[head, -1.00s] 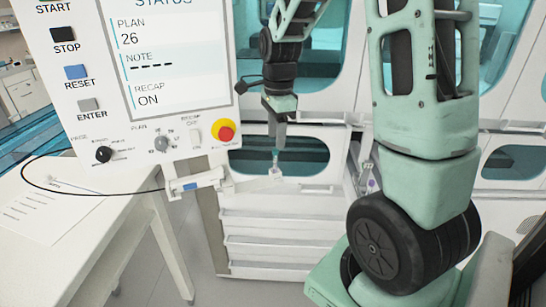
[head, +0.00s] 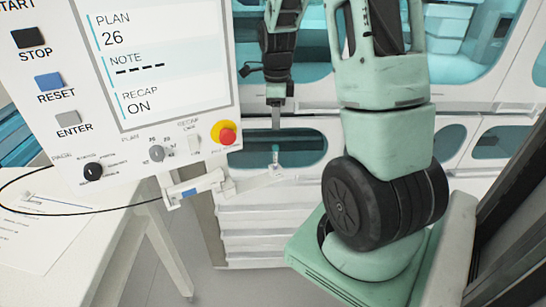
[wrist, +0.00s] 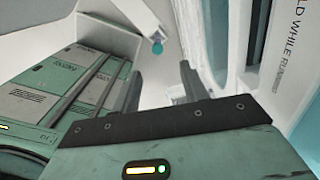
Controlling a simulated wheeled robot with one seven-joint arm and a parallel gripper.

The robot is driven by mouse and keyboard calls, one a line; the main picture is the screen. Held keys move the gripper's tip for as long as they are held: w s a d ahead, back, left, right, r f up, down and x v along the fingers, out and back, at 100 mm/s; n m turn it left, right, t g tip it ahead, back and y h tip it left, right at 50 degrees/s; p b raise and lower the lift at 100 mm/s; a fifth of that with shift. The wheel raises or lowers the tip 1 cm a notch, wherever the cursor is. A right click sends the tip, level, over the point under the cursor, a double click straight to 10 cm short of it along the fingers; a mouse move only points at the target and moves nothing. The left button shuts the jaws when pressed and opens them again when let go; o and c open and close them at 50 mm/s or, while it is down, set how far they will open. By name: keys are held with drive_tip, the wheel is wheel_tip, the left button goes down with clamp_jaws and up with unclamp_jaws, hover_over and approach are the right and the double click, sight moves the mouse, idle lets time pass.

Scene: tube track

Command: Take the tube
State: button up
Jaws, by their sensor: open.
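A small tube with a teal top (head: 275,149) stands at the end of a pale bracket (head: 262,179) beside the control panel. Its round teal top (wrist: 157,47) also shows in the wrist view, beyond the fingertips and roughly in line with the gap between them. My gripper (head: 275,124) hangs pointing down just above the tube in the head view, apart from it. In the wrist view the two dark fingers of my gripper (wrist: 162,78) are spread with nothing between them. The tube's lower part is hard to make out.
The control panel (head: 160,115) with buttons, knobs and a red stop button (head: 227,136) stands close at left. A white table (head: 105,245) with paper and a black cable is below it. White cabinets with teal windows (head: 300,147) stand behind.

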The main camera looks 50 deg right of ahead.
sight(276, 146)
wheel_tip(276, 146, down, 8)
drive_tip(key=shift+p, duration=0.9)
drive_tip(key=shift+s+a+f+p, duration=0.15)
drive_tip(key=shift+f+p, duration=1.1)
drive_tip(key=shift+f, duration=1.45)
drive_tip(key=c, duration=0.8)
